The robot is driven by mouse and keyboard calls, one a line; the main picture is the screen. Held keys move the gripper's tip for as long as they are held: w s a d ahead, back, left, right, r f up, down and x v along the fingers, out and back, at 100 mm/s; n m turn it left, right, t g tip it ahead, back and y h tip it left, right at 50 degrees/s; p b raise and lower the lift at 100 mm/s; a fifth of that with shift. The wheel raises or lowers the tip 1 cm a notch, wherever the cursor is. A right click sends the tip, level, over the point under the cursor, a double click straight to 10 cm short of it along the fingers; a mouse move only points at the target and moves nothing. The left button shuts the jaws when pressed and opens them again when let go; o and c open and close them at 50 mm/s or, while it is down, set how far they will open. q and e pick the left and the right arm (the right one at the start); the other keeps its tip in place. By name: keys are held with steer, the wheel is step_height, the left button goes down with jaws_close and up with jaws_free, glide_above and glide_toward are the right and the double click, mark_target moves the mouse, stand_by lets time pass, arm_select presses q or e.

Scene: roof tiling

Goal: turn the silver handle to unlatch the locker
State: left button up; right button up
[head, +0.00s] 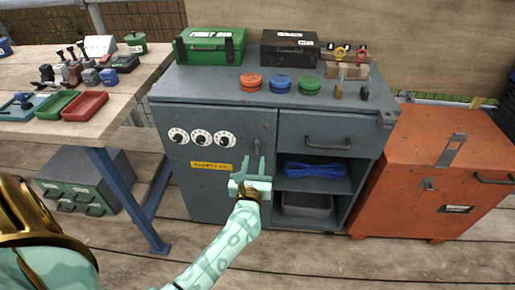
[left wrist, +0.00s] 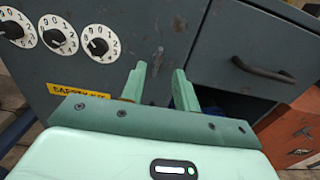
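The grey locker (head: 205,195) stands in the middle of the head view, its left door shut. The door has three white dials (head: 201,137) and a yellow label (head: 212,166). A small dark-grey handle (head: 257,128) shows near the door's right edge; its shape is hard to make out. In the left wrist view a thin grey piece (left wrist: 158,54), possibly the handle, shows just beyond and between the fingertips. My left gripper (head: 255,160) is open and empty in front of the door, just below the handle. I cannot tell whether it touches anything. My right gripper is not in view.
Right of the door are a drawer with a dark pull (head: 327,143) and open shelves with blue rope (head: 315,169). An orange chest (head: 400,178) stands close on the right. A wooden workbench (head: 107,122) with blue legs stands left. Tins and boxes sit on the locker top.

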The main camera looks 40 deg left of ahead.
mark_target(257, 143)
arm_select(q)
steer(key=b+x, duration=0.1)
steer(key=x, duration=0.6)
steer(key=shift+w, duration=0.15)
jaws_close()
